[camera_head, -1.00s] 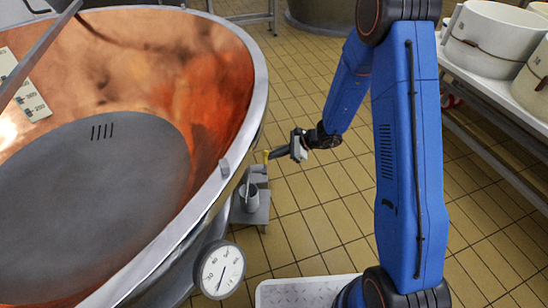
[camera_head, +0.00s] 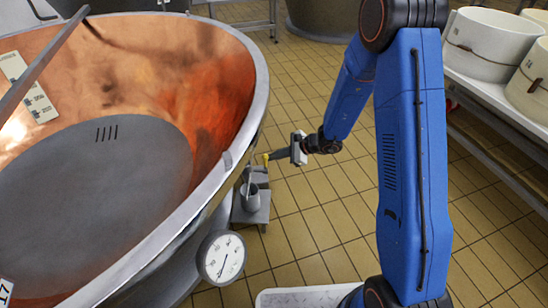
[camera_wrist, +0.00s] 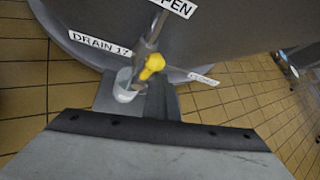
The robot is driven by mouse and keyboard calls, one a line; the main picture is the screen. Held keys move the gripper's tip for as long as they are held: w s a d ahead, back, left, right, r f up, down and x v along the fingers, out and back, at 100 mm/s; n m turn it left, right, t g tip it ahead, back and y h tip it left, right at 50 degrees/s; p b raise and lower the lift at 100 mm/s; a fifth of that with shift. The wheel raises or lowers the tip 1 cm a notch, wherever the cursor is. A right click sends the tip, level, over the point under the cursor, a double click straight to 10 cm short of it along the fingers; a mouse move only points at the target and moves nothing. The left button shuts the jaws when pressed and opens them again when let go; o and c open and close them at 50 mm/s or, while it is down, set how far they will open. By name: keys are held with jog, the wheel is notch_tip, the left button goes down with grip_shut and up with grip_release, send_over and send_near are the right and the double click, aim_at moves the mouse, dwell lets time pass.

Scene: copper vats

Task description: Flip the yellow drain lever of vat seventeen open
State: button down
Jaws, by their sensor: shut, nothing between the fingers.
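The copper vat (camera_head: 205,75) fills the left of the head view. A plate reading DRAIN 17 (camera_wrist: 100,45) is on its grey outer wall in the wrist view. The yellow drain lever (camera_wrist: 152,66) sits on the metal outlet pipe, between an OPEN label (camera_wrist: 178,6) above and a CLOSE label (camera_wrist: 203,79) to the right. Its exact angle is hard to tell. In the head view the lever is a small yellow spot (camera_head: 266,158) beside the vat. My gripper (camera_head: 276,155) is shut and empty, its tips close to the lever. Contact cannot be made out.
A small pail (camera_head: 251,198) stands on a grey stand (camera_head: 262,214) under the outlet. A round dial gauge (camera_head: 222,258) sticks out near the vat's front. A shelf with white tubs (camera_head: 490,40) runs along the right. Tiled floor (camera_head: 310,200) is clear between.

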jog(key=shift+s+a, duration=0.15)
jog(key=shift+s, duration=0.5)
jog(key=shift+s, duration=0.25)
jog(key=w+d+f, duration=0.2)
jog(key=w, duration=0.2)
jog(key=s+d+r, duration=0.3)
jog(key=s+d, duration=0.3)
jog(key=d, duration=0.1)
jog(key=shift+r, duration=0.15)
jog(key=shift+w+d, duration=0.1)
dwell(0.4)
